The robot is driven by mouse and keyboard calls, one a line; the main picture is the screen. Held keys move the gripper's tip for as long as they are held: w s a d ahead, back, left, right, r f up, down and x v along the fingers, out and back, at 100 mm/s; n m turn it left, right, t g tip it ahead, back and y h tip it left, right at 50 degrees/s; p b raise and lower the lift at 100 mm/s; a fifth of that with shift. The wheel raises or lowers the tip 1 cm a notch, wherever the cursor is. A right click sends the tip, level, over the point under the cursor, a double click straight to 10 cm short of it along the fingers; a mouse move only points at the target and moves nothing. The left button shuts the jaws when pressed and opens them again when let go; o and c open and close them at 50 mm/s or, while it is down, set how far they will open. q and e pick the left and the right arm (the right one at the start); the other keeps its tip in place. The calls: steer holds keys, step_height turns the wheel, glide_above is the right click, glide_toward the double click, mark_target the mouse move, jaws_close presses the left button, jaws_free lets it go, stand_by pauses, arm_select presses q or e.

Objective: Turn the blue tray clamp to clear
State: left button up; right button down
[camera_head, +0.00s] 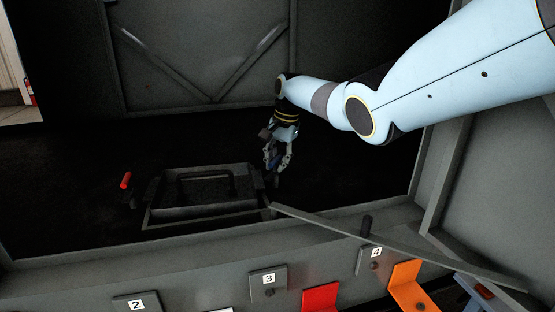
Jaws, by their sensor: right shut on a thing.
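A dark grey tray (210,211) with a raised bar handle sits in the dark enclosure, left of centre. My right gripper (276,165) comes down from the right and is shut at the tray's right end. A small blue part, the blue tray clamp (269,158), shows between its fingers; most of it is hidden by the gripper, so its angle cannot be told. A clamp with a red handle (126,180) stands at the tray's left end, apart from my gripper. My left gripper is not in view.
A grey bar (400,243) slants across the enclosure's front right edge. Numbered plates 2 (137,301), 3 (268,290) and 4 (376,263) line the front, with red (321,297) and orange (406,285) pieces beside them. The floor behind the tray is dark and looks clear.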

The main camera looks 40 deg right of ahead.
steer(key=n, duration=0.2)
steer(key=shift+w+r+n+y+b, duration=0.2)
steer(key=shift+w+n+y+b, duration=0.1)
steer(key=shift+w+n+b, duration=0.1)
steer(key=n+b, duration=0.1)
steer(key=n, duration=0.1)
steer(key=shift+n, duration=0.3)
steer(key=shift+n+y+b, duration=0.3)
steer(key=shift+n+b, duration=0.2)
steer(key=shift+n, duration=0.2)
steer(key=shift+n+g+b, duration=0.3)
steer(key=shift+n, duration=0.5)
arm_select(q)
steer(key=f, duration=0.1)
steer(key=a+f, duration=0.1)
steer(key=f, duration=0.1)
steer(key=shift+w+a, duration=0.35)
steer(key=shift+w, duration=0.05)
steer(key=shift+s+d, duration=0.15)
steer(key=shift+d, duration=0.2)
arm_select(e)
steer(key=shift+a, duration=0.1)
